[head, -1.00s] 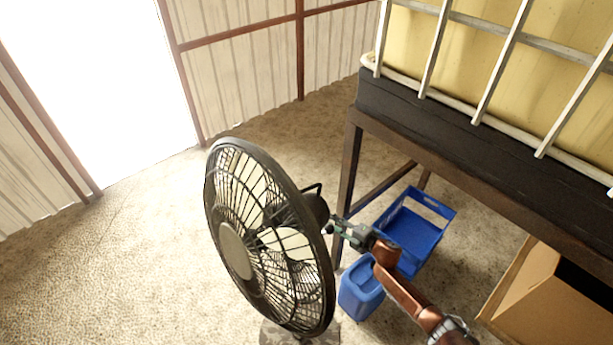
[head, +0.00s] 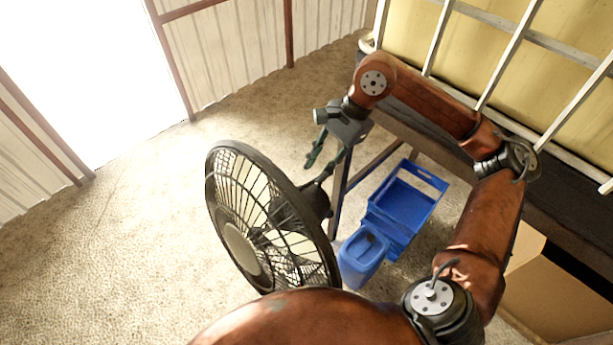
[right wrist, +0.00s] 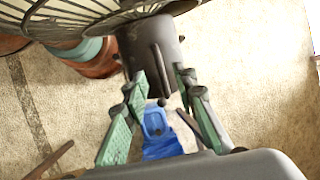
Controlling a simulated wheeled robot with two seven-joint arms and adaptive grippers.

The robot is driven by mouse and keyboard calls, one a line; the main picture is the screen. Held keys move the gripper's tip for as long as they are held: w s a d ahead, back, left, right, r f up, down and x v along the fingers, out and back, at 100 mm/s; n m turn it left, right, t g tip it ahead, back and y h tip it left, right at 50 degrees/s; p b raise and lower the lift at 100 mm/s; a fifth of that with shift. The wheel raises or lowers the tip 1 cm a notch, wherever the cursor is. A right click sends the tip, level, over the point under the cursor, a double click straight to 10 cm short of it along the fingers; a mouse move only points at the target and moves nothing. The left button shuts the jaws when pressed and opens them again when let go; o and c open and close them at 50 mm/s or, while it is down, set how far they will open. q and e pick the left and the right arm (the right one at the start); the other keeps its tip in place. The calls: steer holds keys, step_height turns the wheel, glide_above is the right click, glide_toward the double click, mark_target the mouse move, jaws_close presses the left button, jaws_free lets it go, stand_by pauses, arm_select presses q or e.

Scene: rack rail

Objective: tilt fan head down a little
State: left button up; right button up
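The black fan head (head: 262,215) stands in the middle of the head view, its round cage facing left. Its motor housing (head: 314,200) is at the back, on the right. My right gripper (head: 320,166) is above and behind the housing, pointing down, fingers apart. In the right wrist view the open green-padded fingers (right wrist: 163,85) stand on either side of a thin dark bar on the motor housing (right wrist: 138,45); nothing is clamped. Contact cannot be told. My right arm hides the fan's lower part and base. My left gripper is not in view.
A blue crate (head: 405,205) and blue canister (head: 362,257) are on the floor right of the fan. A dark bench (head: 400,128) carries a caged yellow tank (head: 480,50). A cardboard box (head: 550,290) is at lower right. Floor left of the fan is clear.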

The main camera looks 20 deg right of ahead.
mark_target(307, 184)
steer(key=shift+p+x, duration=0.35)
steer(key=shift+x, duration=2.6)
jaws_close()
